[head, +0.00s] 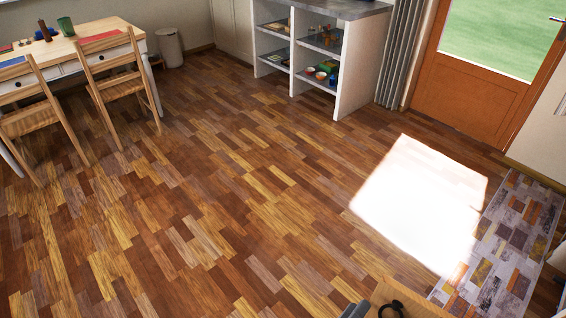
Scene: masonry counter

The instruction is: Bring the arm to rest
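The parquet floor (200,210) is clear in the middle, with a bright sunlit patch. A table (120,42) with wooden chairs (118,85) stands at upper left, a bin (169,48) beside it. Open shelving (350,75), an orange door (470,95) and a patterned rug (510,240) bound the right.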

